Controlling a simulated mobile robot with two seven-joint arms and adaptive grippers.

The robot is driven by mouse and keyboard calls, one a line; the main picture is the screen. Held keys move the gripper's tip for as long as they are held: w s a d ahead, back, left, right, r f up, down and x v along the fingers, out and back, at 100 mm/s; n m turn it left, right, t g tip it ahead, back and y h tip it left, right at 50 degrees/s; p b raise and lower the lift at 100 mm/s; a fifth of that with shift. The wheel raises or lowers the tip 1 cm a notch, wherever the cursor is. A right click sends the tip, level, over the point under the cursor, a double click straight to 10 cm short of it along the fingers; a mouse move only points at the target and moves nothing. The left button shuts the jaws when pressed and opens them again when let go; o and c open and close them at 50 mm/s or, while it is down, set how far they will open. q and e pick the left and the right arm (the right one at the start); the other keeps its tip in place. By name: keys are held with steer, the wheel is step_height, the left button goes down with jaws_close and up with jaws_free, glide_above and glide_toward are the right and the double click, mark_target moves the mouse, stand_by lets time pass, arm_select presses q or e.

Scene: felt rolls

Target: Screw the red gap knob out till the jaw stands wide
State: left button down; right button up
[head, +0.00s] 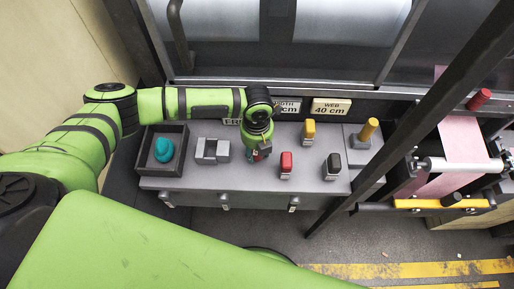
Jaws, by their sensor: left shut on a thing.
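A red cylindrical knob (479,98) sits at the far right, above the rollers that carry a pink felt web (463,140). A red-topped control (286,162) stands on the grey console (240,183). I cannot tell from labels which red one is the gap knob, and no jaw opening shows clearly. My left gripper (262,153) points down over the console, left of the red-topped control and apart from it. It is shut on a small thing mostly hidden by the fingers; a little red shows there. My right gripper is out of view.
The console also bears a yellow control (309,130), a black one (333,163), a yellow cylinder (369,129), a grey block (212,150) and a dark tray (176,170) with a teal object (164,149). A dark slanting post (420,120) stands between console and rollers.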

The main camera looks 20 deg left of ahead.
arm_select(q)
steer(key=m, duration=0.6)
steer(key=shift+s+f+m, duration=0.25)
steer(key=shift+f+m, duration=0.05)
steer(key=shift+m, duration=0.1)
steer(key=c, duration=0.9)
jaws_free()
steer(key=shift+o, duration=0.2)
steer(key=shift+w+r, duration=0.1)
steer(key=shift+w, duration=0.1)
step_height(320, 180, up, 5)
steer(key=p, duration=0.4)
steer(key=shift+r+p, duration=0.15)
steer(key=shift+p, duration=0.15)
